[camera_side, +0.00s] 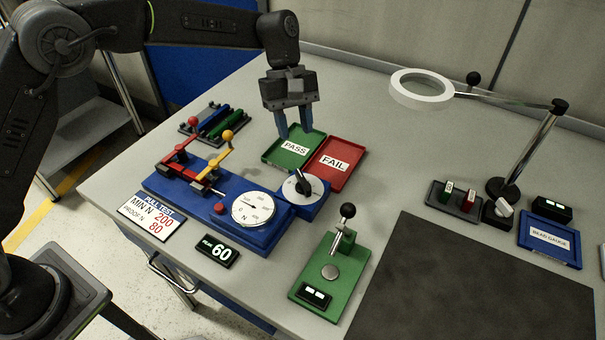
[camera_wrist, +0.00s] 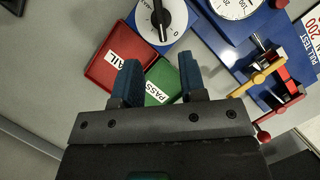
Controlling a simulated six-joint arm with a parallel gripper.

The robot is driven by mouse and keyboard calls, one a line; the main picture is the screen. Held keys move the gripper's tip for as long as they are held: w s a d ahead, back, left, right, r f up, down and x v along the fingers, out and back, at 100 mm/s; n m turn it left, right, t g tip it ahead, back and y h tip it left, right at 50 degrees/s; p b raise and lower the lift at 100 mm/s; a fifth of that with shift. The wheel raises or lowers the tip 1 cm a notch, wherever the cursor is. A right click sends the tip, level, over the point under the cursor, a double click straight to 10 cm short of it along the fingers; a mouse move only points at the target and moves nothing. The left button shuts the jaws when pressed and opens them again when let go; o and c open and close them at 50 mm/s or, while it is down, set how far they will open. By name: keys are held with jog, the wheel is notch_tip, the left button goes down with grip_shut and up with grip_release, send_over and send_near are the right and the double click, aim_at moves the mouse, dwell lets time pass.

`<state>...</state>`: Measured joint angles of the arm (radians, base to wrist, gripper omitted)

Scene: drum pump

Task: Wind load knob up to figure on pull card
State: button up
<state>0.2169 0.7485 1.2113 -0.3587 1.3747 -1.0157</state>
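The load knob (camera_side: 302,184) is a black pointer knob on a white dial on a blue block, at the right end of the blue pull tester (camera_side: 215,210). It also shows at the top of the wrist view (camera_wrist: 160,14). The pull card (camera_side: 152,217) reads PULL TEST, MIN N 200, PROOF N 80. A black display (camera_side: 217,251) reads PEAK 60. A round white gauge (camera_side: 253,209) sits beside the knob. My gripper (camera_side: 295,131) is open and empty, above the green PASS tray and behind the knob; its blue fingers stand apart in the wrist view (camera_wrist: 155,82).
The green PASS tray (camera_side: 280,157) and red FAIL tray (camera_side: 350,151) lie behind the knob. Red and yellow ball levers (camera_side: 228,135) rise at the tester's left. A green press (camera_side: 313,290) stands in front right. A ring magnifier (camera_side: 420,88) is at the back right.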

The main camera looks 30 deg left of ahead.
aim_at(303, 179)
jog(key=x, duration=1.1)
jog(key=shift+a, duration=0.1)
jog(key=shift+c, duration=0.3)
grip_shut()
